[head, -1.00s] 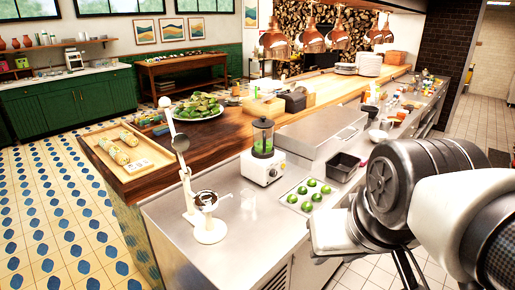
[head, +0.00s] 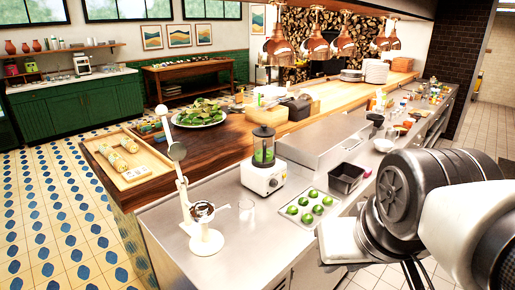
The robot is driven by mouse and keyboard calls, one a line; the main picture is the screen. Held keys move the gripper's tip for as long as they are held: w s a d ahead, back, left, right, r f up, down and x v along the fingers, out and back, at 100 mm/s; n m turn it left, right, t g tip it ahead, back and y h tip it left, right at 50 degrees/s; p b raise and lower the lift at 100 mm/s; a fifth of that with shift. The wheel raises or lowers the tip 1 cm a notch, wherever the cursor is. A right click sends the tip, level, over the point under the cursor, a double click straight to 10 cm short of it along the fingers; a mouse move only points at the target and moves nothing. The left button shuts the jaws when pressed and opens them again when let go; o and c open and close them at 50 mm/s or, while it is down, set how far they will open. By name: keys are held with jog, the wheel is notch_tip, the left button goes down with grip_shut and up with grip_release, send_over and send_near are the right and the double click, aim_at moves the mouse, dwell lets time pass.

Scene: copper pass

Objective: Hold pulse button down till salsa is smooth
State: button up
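The blender has a white base (head: 261,179) and a clear jar (head: 263,148) with green contents and a dark lid. It stands upright on the steel counter, left of a tray of limes. Small controls show on the base front, but I cannot make out which is the pulse button. The end of my arm, with a white block (head: 340,240), is at the lower right over the counter's front edge. It is well apart from the blender. My fingertips cannot be made out, so their opening is unclear.
A raised steel box is behind. Bare counter lies in front of the blender.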

grip_shut()
dwell(1.4)
